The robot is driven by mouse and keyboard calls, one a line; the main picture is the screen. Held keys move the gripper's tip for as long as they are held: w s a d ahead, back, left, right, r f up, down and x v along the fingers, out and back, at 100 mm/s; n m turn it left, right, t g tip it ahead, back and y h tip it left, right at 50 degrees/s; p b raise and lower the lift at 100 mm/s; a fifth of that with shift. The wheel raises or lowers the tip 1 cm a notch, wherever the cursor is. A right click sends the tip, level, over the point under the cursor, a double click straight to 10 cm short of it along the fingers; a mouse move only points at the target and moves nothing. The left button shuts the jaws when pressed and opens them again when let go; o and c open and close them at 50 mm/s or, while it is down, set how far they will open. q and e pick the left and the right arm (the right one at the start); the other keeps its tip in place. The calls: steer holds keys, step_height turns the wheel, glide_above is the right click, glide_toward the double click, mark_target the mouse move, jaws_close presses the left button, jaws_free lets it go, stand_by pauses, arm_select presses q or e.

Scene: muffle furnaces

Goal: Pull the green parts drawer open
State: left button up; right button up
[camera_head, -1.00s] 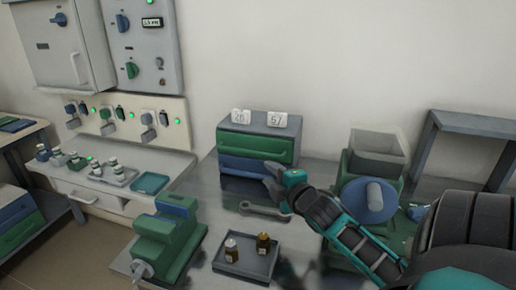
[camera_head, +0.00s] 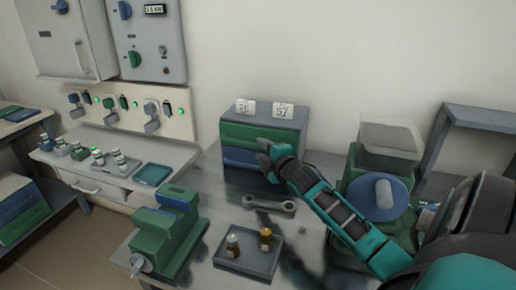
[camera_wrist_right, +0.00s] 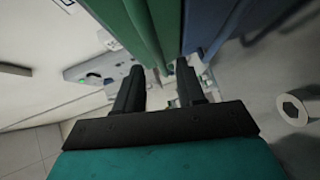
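A small cabinet with a grey top (camera_head: 262,119) stands against the back wall. Its green parts drawer (camera_head: 240,133) forms the upper front, with a blue drawer (camera_head: 238,158) below, and it looks shut. My right gripper (camera_head: 264,154) is in front of the cabinet, covering part of the green and blue fronts. In the right wrist view the two dark fingers (camera_wrist_right: 160,88) are apart, and the green front (camera_wrist_right: 138,22) and blue front (camera_wrist_right: 205,22) run close beyond them. I cannot tell whether a finger touches the green drawer. My left gripper is not in view.
A wrench (camera_head: 268,204) and a tray with two bottles (camera_head: 248,262) lie on the bench in front. A green vise (camera_head: 165,235) stands at left. A machine with a blue disc (camera_head: 376,196) stands to the right, near my right arm. Two white number cards stand on the cabinet.

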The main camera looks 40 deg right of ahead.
mark_target(257, 146)
steer(key=shift+x, duration=1.7)
jaws_close()
